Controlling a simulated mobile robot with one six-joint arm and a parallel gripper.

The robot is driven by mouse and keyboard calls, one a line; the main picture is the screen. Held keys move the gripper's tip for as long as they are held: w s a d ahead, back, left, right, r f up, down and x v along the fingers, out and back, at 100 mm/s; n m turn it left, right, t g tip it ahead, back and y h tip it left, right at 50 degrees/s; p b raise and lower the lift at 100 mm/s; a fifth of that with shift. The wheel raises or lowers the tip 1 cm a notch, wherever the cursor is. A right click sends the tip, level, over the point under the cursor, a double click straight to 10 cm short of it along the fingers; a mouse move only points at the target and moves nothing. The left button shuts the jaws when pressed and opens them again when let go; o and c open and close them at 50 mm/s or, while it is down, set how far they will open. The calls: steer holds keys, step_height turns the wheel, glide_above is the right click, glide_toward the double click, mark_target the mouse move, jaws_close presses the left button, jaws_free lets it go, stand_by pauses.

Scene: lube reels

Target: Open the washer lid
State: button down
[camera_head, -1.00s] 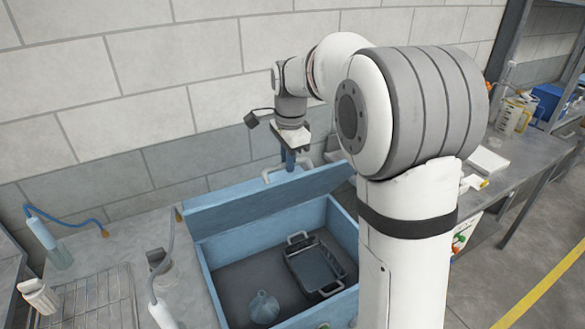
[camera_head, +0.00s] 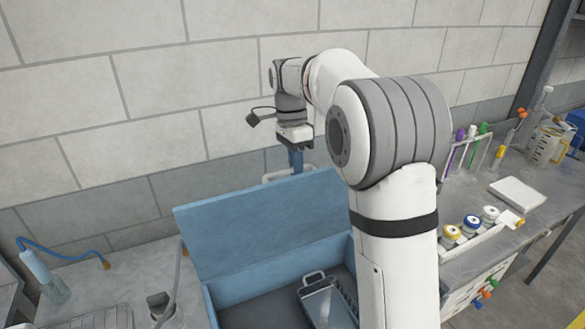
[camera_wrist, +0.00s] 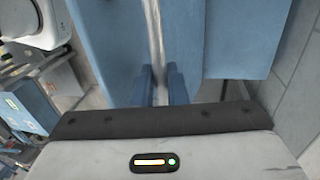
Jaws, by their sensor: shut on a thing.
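The blue washer lid (camera_head: 262,228) stands raised at a steep tilt at the back of the blue washer box (camera_head: 240,311) in the head view. A light handle (camera_head: 277,175) shows at the lid's top edge. My gripper (camera_head: 296,160) is at that edge with its blue fingers pointing down, shut on the handle. In the wrist view my gripper (camera_wrist: 160,85) has its two blue fingers on either side of the pale handle bar (camera_wrist: 155,40). The lid's blue panel (camera_wrist: 235,35) fills much of that view. The exact finger contact is small in the head view.
A grey tray with a handle (camera_head: 325,300) lies inside the washer. A hose bottle (camera_head: 45,275) stands left. A bench at right holds a rack of coloured tubes (camera_head: 470,145), capped jars (camera_head: 472,222) and a white box (camera_head: 517,195). The block wall is close behind the lid.

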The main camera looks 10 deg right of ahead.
steer(key=shift+s+a, duration=0.15)
steer(key=shift+a, duration=0.1)
steer(key=c, duration=1.8)
jaws_free()
steer(key=shift+a, duration=0.1)
steer(key=shift+c, duration=0.2)
steer(key=shift+o, duration=1.4)
steer(key=shift+s+a+r, duration=0.15)
steer(key=shift+s+a, duration=0.15)
steer(key=shift+a, duration=0.25)
steer(key=shift+o, duration=0.5)
steer(key=shift+w+d, duration=0.15)
steer(key=shift+d, duration=0.2)
steer(key=shift+a, duration=0.15)
steer(key=v, duration=0.7)
steer(key=shift+w+r+b, duration=0.2)
steer(key=shift+r+b, duration=0.1)
steer(key=shift+b, duration=0.15)
